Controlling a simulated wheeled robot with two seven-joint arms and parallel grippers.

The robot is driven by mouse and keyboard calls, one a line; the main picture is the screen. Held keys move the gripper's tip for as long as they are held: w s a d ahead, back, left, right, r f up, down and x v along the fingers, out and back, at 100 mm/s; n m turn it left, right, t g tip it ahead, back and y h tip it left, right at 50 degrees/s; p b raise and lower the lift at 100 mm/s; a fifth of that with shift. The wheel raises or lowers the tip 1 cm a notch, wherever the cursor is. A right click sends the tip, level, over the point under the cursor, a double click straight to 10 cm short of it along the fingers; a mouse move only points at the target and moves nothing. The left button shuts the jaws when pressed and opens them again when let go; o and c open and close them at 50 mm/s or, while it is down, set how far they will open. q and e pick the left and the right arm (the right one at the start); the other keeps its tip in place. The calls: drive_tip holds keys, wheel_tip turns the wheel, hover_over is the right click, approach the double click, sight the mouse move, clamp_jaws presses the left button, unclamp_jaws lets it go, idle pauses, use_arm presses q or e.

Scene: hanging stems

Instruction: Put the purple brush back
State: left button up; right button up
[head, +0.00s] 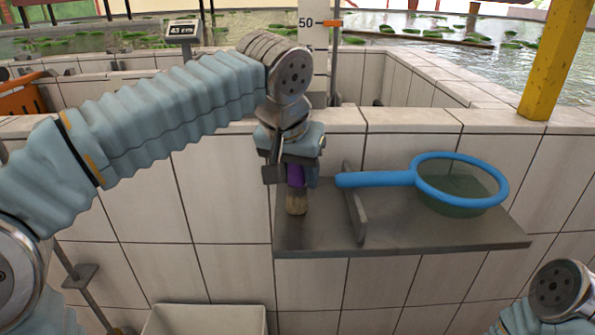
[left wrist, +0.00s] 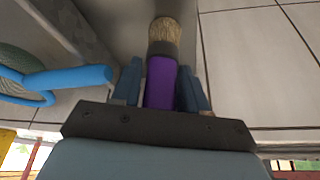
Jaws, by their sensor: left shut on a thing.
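The purple brush (head: 295,174) is upright, with its tan bristles pointing down. My left gripper (head: 294,181) is shut on its purple handle. In the left wrist view the brush (left wrist: 161,86) sits between the two fingers, bristles beyond them. It is at the left end of the grey shelf (head: 430,243), left of an upright grey divider (head: 354,205). I cannot tell whether the bristles touch the shelf. My right gripper is not in view.
A blue hand net (head: 462,157) lies on the shelf right of the divider, its handle reaching left across the divider. The tiled wall (head: 222,190) is behind the shelf. A white bin (head: 205,318) stands below left. A yellow post (head: 553,62) rises at right.

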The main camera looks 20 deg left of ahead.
use_arm(q)
drive_tip(key=o, duration=1.1)
drive_tip(key=shift+f, duration=0.1)
drive_tip(key=shift+o, duration=0.2)
drive_tip(key=shift+r, duration=0.4)
drive_tip(key=p+v, duration=0.2)
drive_tip(key=v, duration=0.9)
drive_tip(key=shift+s+r+p, duration=0.15)
drive_tip(key=shift+r+p, duration=0.1)
drive_tip(key=shift+p, duration=0.15)
